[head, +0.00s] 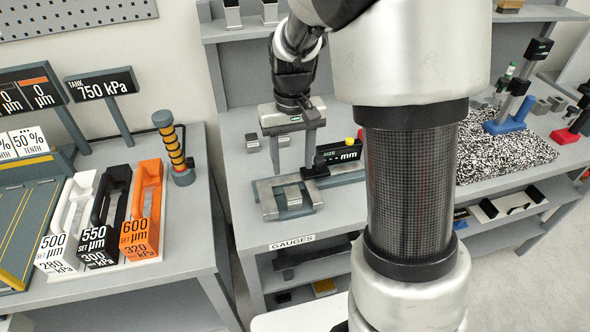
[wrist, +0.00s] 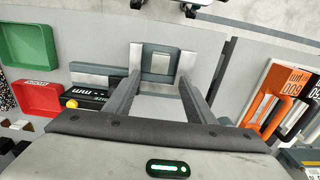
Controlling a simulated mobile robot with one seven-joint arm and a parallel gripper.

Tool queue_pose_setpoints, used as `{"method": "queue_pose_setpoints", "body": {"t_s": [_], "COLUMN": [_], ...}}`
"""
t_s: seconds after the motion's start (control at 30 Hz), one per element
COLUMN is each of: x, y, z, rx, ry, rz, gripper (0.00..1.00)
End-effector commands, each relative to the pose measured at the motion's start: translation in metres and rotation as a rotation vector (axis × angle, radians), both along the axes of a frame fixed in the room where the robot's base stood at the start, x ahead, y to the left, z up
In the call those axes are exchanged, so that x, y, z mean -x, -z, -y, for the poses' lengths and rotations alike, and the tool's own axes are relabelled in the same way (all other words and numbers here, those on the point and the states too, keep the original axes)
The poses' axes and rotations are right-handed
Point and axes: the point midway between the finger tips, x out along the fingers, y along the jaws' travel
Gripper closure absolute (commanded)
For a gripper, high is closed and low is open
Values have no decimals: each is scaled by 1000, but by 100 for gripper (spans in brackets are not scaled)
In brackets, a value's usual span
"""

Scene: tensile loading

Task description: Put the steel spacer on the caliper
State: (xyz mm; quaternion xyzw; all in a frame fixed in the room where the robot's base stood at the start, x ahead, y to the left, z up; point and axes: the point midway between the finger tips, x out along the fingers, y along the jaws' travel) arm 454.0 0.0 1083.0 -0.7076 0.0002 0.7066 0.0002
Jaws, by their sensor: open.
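The caliper (head: 270,208) is a grey frame with bright steel faces, lying flat on the middle bench. It also shows in the wrist view (wrist: 194,67). A small steel block, seemingly the steel spacer (head: 293,196), sits at the middle of the caliper; it shows in the wrist view (wrist: 160,63) just beyond the fingertips. I cannot tell exactly how it rests. My gripper (head: 293,170) points down above the caliper, its fingers apart. In the wrist view my gripper (wrist: 159,78) is open, with nothing visibly clamped between the fingers.
The readout marked mm (head: 340,152) stands close to the right of the gripper, with a yellow knob (wrist: 71,103) by it. Small metal blocks (head: 252,141) lie at the back. A red tray (wrist: 40,98) and green tray (wrist: 28,44) show. Labelled setting blocks (head: 142,212) stand on the left bench.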

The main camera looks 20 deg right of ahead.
Motion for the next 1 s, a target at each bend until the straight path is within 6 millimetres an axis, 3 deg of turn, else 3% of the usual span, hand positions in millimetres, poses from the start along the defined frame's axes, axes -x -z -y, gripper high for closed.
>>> {"method": "queue_pose_setpoints", "body": {"t_s": [0.17, 0.3, 0.5, 0.7, 1.0], "x": [18, 57, 124, 170, 184], "y": [-39, -89, -137, -149, -149], "z": [-1, -2, -3, -1, 0], "rx": [-19, -40, -35, -9, 2], "ry": [2, 3, -2, -1, 0], "rz": [65, 175, 342, 456, 491], "gripper": [50, 50, 50, 50, 50]}}
